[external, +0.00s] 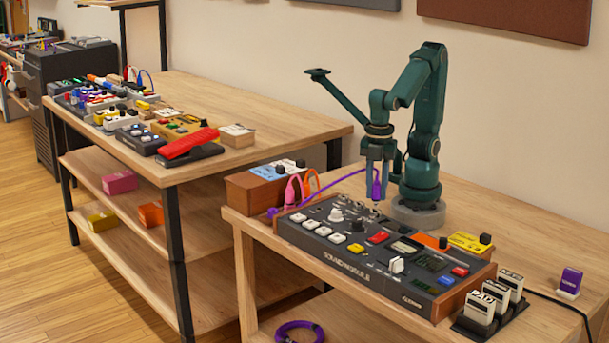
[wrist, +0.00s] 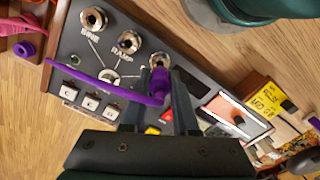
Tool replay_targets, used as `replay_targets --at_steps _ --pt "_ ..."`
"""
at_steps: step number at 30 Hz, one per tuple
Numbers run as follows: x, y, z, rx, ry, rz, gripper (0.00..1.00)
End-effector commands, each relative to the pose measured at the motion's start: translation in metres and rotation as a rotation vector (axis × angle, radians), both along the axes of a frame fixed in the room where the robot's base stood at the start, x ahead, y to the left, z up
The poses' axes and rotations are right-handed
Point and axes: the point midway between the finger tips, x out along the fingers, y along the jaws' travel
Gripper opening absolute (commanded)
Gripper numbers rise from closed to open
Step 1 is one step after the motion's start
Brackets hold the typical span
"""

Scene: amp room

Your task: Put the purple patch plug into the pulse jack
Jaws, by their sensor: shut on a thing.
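My gripper (external: 376,190) is shut on the purple patch plug (external: 376,184), which hangs upright over the back of the sound module (external: 320,251). The plug also shows between my fingers (wrist: 160,92) in the wrist view, with its purple cable (wrist: 110,91) running left. Two jacks there are labelled SINE (wrist: 93,18) and RAMP (wrist: 130,41). A third jack (wrist: 158,59) sits right by the plug; its label is hidden, so I cannot read whether it is pulse. I cannot tell whether the plug's tip touches or enters it.
Pink (external: 293,190) and orange (external: 311,181) plugs with cables stand at the wooden box (external: 250,192) left of the module. A yellow box (external: 469,243) and labelled blocks (external: 481,306) stand to the right. A purple block (external: 569,282) is at far right.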

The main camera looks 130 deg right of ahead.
Motion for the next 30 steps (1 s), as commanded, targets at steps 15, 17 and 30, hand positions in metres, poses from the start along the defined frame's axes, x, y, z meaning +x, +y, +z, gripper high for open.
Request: replay_targets --at_steps 15,17,30 --pt "0.000 0.000 -0.002 0.000 0.001 0.000 0.00" --pt "0.000 0.000 -0.003 0.000 0.001 0.000 0.00" --pt "-0.001 0.000 -0.012 -0.001 0.003 0.000 0.00"
